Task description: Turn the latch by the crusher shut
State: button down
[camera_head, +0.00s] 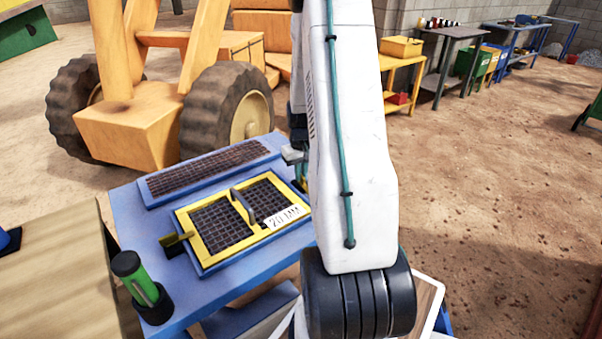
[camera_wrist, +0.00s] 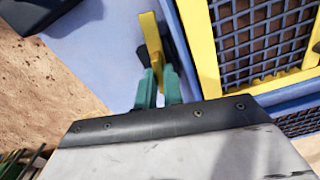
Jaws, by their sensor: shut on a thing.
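A yellow latch (camera_wrist: 149,34) stands beside the crusher's yellow-framed mesh screen (camera_wrist: 214,60) in the wrist view. My gripper (camera_wrist: 157,75), with teal fingers and dark tips, is shut on this latch near its lower end. The latch lies roughly along the side of the frame, slightly tilted and apart from it. In the head view, the screen (camera_head: 222,228) sits on a blue table with a grey handle and a "20 MM" label. My arm hides most of the gripper and the held latch there. Another yellow latch (camera_head: 176,239) sticks out at the screen's left side.
A green cylinder in a black holder (camera_head: 150,303) stands at the blue table's (camera_head: 133,218) front left corner. A dark mesh strip (camera_head: 208,167) lies behind the screen. A yellow wheeled machine (camera_head: 140,130) stands behind. Open dirt floor lies to the right.

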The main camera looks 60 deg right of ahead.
jog(key=m, duration=1.1)
jog(key=shift+d+m, duration=0.1)
jog(key=shift+m, duration=2.2)
jog(key=c, duration=1.5)
grip_release()
jog(key=shift+r, duration=0.15)
